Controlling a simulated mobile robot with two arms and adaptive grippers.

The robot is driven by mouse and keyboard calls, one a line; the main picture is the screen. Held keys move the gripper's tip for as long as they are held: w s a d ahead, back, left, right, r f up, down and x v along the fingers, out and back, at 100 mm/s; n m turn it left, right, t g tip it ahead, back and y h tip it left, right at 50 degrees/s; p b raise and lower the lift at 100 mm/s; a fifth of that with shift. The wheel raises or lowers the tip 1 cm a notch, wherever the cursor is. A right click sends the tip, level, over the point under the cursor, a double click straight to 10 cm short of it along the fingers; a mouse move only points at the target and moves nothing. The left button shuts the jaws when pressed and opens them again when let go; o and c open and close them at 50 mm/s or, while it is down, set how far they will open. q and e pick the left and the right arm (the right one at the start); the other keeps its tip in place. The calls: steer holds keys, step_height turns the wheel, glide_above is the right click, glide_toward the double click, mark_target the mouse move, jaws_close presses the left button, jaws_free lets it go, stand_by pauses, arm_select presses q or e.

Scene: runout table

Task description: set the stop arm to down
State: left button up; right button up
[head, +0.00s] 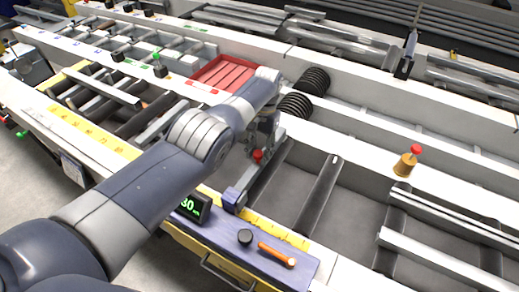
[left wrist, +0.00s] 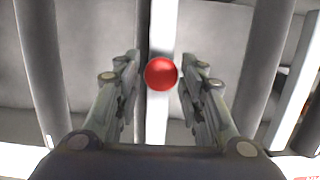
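A red ball knob (head: 257,156) shows just below my left gripper (head: 263,138) in the head view. In the left wrist view the red knob (left wrist: 161,73) lies between the two spread fingertips of my left gripper (left wrist: 160,80), with a gap on both sides. A pale bar (left wrist: 158,118) runs beneath the knob. In the head view a light grey bar, apparently the stop arm (head: 250,176), reaches across the runout from a blue bracket (head: 232,200) at the near rail. The gripper partly hides the knob and bar. My right gripper is not in view.
Dark rollers (head: 318,196) lie around the bar. Black ribbed cylinders (head: 313,81) and a red slatted tray (head: 222,74) are behind the gripper. A brass, red-topped piece (head: 406,164) stands right.

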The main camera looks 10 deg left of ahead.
arm_select(q)
steer(key=shift+w, duration=0.15)
step_height(320, 180, up, 7)
steer(key=w, duration=0.1)
steer(key=shift+d, duration=0.25)
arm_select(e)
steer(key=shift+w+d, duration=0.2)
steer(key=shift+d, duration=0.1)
arm_select(q)
steer(key=shift+w+r, duration=0.1)
